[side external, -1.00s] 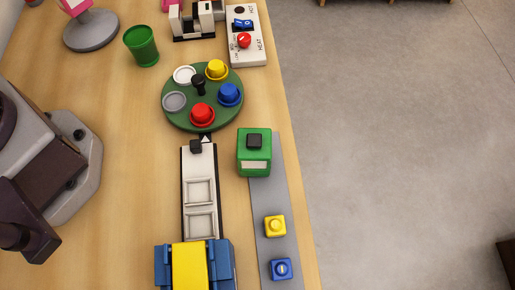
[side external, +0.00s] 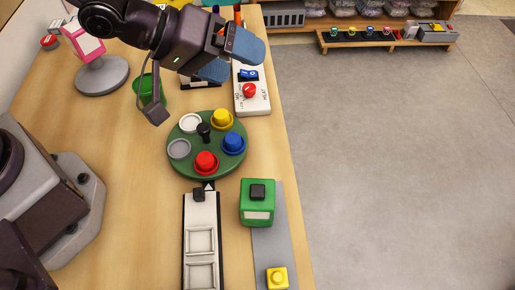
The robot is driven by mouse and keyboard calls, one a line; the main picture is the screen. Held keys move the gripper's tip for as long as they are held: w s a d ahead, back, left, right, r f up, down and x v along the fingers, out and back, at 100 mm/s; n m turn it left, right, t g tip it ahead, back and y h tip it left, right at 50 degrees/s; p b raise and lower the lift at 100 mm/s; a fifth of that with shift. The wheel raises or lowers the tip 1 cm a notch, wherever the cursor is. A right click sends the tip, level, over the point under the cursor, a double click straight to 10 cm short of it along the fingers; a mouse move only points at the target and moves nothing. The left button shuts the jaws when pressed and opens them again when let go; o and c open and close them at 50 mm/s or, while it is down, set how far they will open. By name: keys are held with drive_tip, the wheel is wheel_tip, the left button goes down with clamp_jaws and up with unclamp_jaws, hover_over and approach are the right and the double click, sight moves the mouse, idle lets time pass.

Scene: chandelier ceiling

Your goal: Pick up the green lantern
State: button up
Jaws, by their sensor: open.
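The green lantern (side external: 257,203) appears to be the boxy green piece with a black knob on top and a pale window in its front. It stands upright at the far end of a grey strip (side external: 271,243), near the table's right edge. My gripper (side external: 230,58) is at the top of the side view, with blue fingertips apart and nothing seen between them. It hangs over the back of the table, well above and behind the lantern, and is not touching it.
A green turntable (side external: 180,133) with coloured knobs lies between my gripper and the lantern. A white track (side external: 201,240) runs left of the lantern, and a yellow block (side external: 277,278) sits in front. A switch box (side external: 252,101) and green cup (side external: 150,92) stand behind.

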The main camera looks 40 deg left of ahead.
sight(263, 193)
drive_tip(key=s+d+f+n+g+h, duration=0.1)
drive_tip(key=s+d+f+n+h, duration=0.15)
drive_tip(key=d, duration=0.25)
drive_tip(key=s+d+f+n+h, duration=0.1)
drive_tip(key=s+d+n+h, duration=0.15)
drive_tip(key=d+h, duration=0.2)
drive_tip(key=s+f+n, duration=0.1)
drive_tip(key=f+n, duration=0.1)
drive_tip(key=n, duration=0.1)
drive_tip(key=s+f+n+t+h, duration=0.1)
drive_tip(key=f+n, duration=0.1)
drive_tip(key=n, duration=0.2)
drive_tip(key=s+f+n, duration=0.2)
drive_tip(key=n, duration=0.1)
drive_tip(key=shift+f+t+h, duration=0.25)
drive_tip(key=shift+t+h, duration=0.05)
drive_tip(key=shift+h, duration=0.1)
drive_tip(key=s+a+f+n, duration=0.1)
drive_tip(key=n, duration=0.1)
drive_tip(key=s+a+f+n+t+y, duration=0.1)
drive_tip(key=f+n, duration=0.1)
drive_tip(key=a+f+n, duration=0.1)
drive_tip(key=f+n, duration=0.1)
drive_tip(key=shift+s+a+t+y, duration=0.1)
drive_tip(key=shift+s+t+y, duration=0.2)
drive_tip(key=shift+s+t, duration=0.1)
drive_tip(key=shift+f+n, duration=0.2)
drive_tip(key=shift+n, duration=0.1)
drive_tip(key=shift+x, duration=3.65)
drive_tip(key=c, duration=1.6)
